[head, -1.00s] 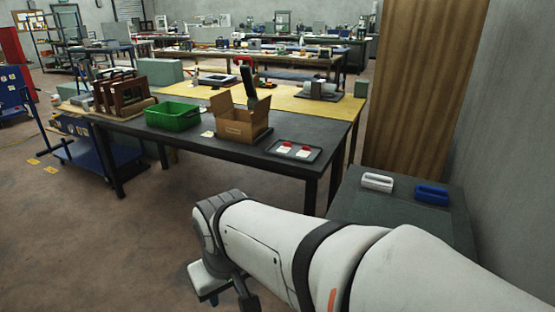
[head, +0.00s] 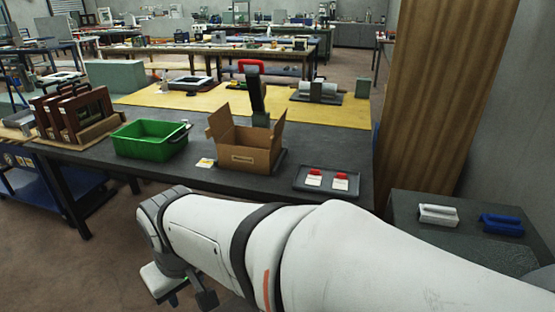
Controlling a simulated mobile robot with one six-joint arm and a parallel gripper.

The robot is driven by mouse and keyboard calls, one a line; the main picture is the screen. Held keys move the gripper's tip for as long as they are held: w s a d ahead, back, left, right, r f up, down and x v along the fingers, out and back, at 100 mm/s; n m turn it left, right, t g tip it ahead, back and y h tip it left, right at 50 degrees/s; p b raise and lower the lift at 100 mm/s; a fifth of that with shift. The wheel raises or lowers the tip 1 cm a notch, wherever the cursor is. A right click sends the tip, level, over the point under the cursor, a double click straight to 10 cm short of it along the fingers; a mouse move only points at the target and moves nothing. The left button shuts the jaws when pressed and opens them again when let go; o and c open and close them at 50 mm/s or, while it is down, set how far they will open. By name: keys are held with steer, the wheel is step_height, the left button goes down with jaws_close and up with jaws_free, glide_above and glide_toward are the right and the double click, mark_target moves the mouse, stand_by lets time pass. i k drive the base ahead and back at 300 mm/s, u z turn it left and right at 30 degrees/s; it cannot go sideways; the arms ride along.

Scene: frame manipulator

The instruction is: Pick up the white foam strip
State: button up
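I cannot make out a white foam strip for certain in the head view. A small open cardboard box (head: 249,158) stands on the dark near workbench (head: 215,180), flaps up, its inside mostly hidden. A dark tray (head: 300,187) to its right holds two white cards with red pieces. A white handle-shaped piece (head: 438,215) lies on the low grey side table at right. My white arm crosses the lower part of the view. Its far end drops toward the bottom edge at left, and no gripper fingers can be made out.
A green bin (head: 150,140) and brown wooden frames (head: 77,119) stand left of the box. A blue handle-shaped piece (head: 502,223) lies on the side table (head: 455,249). A yellow mat (head: 205,103) covers the bench behind. A tall wooden panel (head: 446,100) stands at right.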

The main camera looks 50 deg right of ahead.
mark_target(431, 214)
steer(key=u, duration=0.05)
steer(key=i, duration=1.6)
steer(key=z, duration=3.8)
steer(key=i, duration=1)
steer(key=z, duration=0.1)
